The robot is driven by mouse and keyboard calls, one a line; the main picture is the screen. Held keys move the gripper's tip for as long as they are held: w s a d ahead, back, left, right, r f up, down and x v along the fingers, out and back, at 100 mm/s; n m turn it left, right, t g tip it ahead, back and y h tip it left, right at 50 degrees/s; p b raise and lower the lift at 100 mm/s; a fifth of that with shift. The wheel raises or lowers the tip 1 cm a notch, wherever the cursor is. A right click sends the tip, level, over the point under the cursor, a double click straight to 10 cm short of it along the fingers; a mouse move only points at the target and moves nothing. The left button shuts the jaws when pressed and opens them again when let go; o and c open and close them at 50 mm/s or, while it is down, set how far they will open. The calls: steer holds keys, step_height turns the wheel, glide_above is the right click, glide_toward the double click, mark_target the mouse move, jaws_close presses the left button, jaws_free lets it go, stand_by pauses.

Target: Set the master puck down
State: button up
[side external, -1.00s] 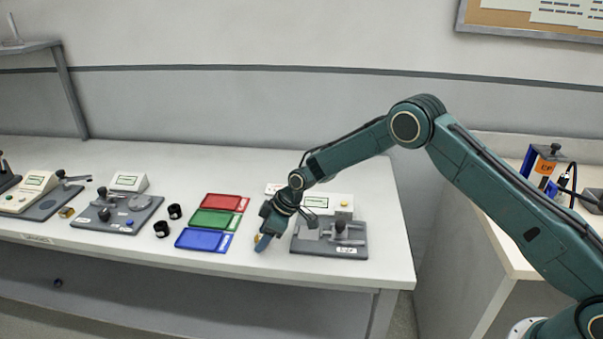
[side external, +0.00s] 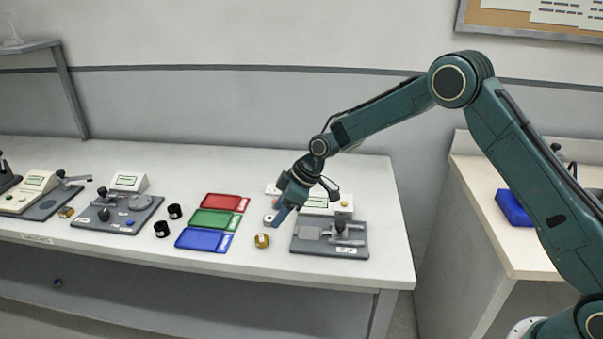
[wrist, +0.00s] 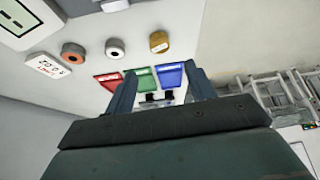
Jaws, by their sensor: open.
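A brass-coloured puck (side external: 262,240), which I take to be the master puck, stands on the white bench between the blue tray and the grey fixture. The wrist view also shows a brass puck (wrist: 158,42) near the top. My gripper (side external: 279,218) is above and just behind the brass puck in the side view, apart from it. In the wrist view its two fingers (wrist: 158,75) are spread with nothing held between them. A pale puck (wrist: 114,47) and a dark puck with an orange centre (wrist: 72,54) show beside the brass one.
Red (side external: 225,202), green (side external: 214,219) and blue (side external: 203,240) trays lie left of my gripper. The grey fixture (side external: 303,246) with a lever stands to its right. Two black pucks (side external: 174,211) and another fixture (side external: 118,222) are farther left. The bench's front edge is close.

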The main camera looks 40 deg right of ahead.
steer(key=shift+v, duration=1.3)
steer(key=s+d+r+m+t+h, duration=0.1)
steer(key=s+d+r+m, duration=0.15)
steer(key=s+r, duration=0.7)
steer(key=s+d+r+m+h, duration=0.2)
steer(key=s+d+r, duration=0.2)
steer(key=s+r, duration=0.55)
steer(key=s+d+m, duration=0.2)
steer(key=s, duration=0.9)
steer(key=s+d+r+m+h, duration=0.1)
steer(key=s+d+m, duration=0.1)
steer(key=s, duration=0.9)
steer(key=shift+d+m+t+h, duration=0.3)
steer(key=shift+d+m+t, duration=0.1)
steer(key=shift+m, duration=0.35)
